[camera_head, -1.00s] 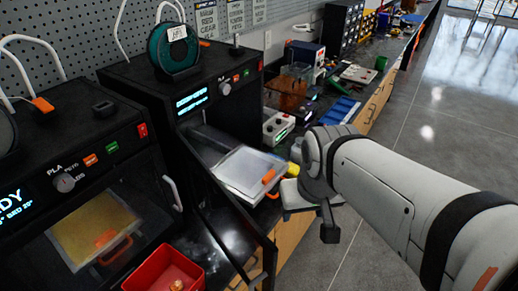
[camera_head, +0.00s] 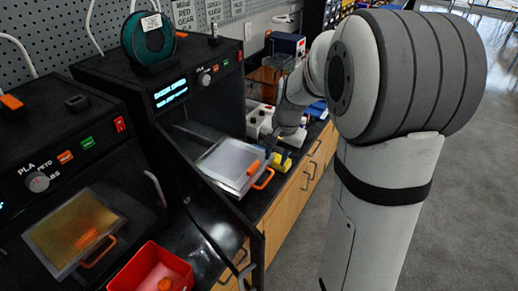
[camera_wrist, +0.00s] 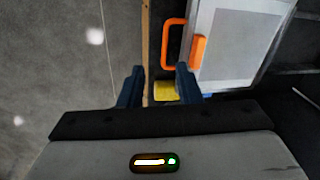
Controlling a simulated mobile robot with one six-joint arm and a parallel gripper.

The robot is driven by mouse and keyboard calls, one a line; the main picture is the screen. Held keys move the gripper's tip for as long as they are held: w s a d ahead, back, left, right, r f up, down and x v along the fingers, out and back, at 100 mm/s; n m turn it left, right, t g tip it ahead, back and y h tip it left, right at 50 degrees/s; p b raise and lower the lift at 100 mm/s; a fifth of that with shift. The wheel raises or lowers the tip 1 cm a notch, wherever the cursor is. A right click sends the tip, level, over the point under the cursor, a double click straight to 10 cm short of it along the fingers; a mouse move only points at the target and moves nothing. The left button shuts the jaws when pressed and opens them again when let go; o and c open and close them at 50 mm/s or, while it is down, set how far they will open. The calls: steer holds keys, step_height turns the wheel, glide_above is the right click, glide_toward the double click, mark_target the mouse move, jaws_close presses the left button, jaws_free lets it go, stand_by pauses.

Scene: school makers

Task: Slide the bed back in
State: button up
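The bed (camera_head: 229,161) is a pale grey plate sticking out of the open front of the middle black printer (camera_head: 185,95). An orange handle (camera_head: 264,178) is on its outer edge. In the wrist view, the bed (camera_wrist: 232,45) is at the upper right and its orange loop handle (camera_wrist: 167,45) lies just beyond the fingertips. My gripper (camera_wrist: 158,80) is open, with nothing visibly held between its fingers. In the head view it is beyond the bed's right side, partly hidden by my arm.
The printer's door (camera_head: 212,222) hangs open in front of the bed. A red bin (camera_head: 150,272) stands at lower left, before another printer with a yellow bed (camera_head: 72,232). A yellow object (camera_wrist: 166,91) shows between my fingers, farther off. Grey floor is open at right.

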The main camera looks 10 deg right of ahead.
mark_target(270, 176)
steer(key=shift+m, duration=0.8)
steer(key=w+f, duration=0.1)
steer(key=f, duration=0.2)
steer(key=w+f, duration=0.2)
steer(key=f, duration=0.2)
steer(key=w+f, duration=0.1)
steer(key=f, duration=0.3)
steer(key=shift+w+d, duration=0.15)
steer(key=shift+w, duration=0.2)
jaws_close()
